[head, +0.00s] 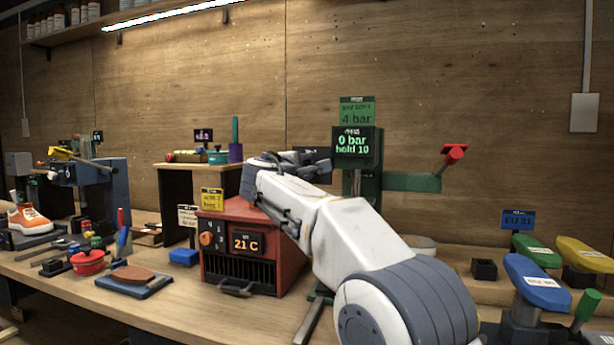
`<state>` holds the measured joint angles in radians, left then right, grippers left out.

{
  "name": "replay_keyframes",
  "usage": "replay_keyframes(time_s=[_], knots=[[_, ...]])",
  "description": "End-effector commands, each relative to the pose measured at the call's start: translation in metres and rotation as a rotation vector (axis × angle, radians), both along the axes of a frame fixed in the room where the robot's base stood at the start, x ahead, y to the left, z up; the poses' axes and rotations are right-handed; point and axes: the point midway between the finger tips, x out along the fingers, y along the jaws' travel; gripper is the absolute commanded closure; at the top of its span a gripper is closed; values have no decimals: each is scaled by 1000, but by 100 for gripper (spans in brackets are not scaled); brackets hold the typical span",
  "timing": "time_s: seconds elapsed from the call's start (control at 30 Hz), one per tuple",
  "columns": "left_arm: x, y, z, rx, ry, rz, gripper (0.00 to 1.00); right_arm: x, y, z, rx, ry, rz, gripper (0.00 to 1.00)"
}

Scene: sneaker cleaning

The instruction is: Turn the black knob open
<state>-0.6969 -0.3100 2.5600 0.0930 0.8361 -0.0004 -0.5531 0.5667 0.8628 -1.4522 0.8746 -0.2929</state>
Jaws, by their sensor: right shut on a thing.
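My right arm reaches in from the bottom right. My right gripper (287,163) is at the left side of the green press (369,185), above the red heater box. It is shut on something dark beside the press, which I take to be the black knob. The gripper hides most of it, so its turned angle cannot be told. The press display (354,146) reads "0 bar hold 10", and a green sign (357,111) above it reads "4 bar". My left gripper is not in view.
The red heater box (240,245) with a "21 C" display stands just below my right gripper. A red-tipped lever (453,154) sticks out to the right of the press. An orange sneaker (30,219) is at far left. Blue, green and yellow forms stand at right.

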Motion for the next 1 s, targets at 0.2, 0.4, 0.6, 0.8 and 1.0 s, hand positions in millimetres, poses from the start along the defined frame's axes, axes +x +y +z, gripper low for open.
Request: replay_keyframes(time_s=[0.2, 0.4, 0.6, 0.8, 1.0], knots=[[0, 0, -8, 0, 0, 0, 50, 0, -1, -2, 84, -26, -3, 100], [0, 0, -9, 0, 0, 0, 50, 0, -1, -1, 114, -35, -4, 100], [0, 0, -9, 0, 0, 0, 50, 0, -1, -1, 120, -37, -4, 100], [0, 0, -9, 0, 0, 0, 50, 0, -1, -1, 121, -36, -4, 100], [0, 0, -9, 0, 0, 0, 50, 0, -1, -1, 119, -37, -3, 29]])
